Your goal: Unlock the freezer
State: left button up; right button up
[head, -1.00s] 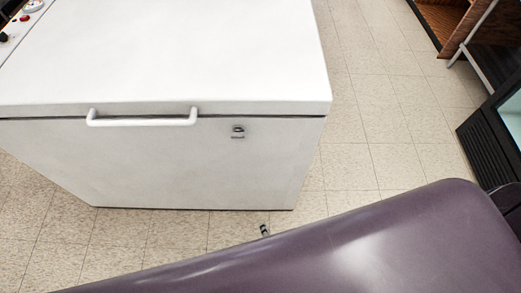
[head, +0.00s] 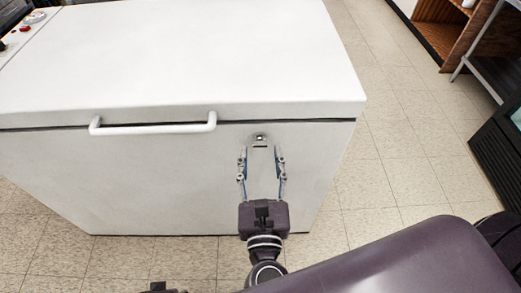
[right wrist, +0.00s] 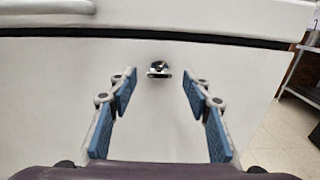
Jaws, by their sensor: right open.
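The white chest freezer (head: 150,180) stands in front of me with its lid down. Its white bar handle (head: 153,124) is at the lid's front edge. The small metal lock (head: 260,139) is on the front face below the lid, right of the handle. It also shows in the right wrist view (right wrist: 159,69), upper middle, a dark and shiny fitting. My right gripper (head: 262,152) is open and empty, its fingertips just below the lock in the head view. In the right wrist view the blue-padded fingers (right wrist: 158,82) are apart on either side below the lock. My left gripper is not clearly in view.
Tiled floor (head: 395,150) is free to the right of the freezer. A wooden shelf unit (head: 440,30) and a dark-framed cabinet (head: 497,150) stand at the far right. A panel with a red knob (head: 25,29) is at the upper left.

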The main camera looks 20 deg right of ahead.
aim_at(260, 142)
jog(key=shift+x, duration=1.15)
jog(key=c, duration=1.2)
jog(key=shift+o, duration=0.2)
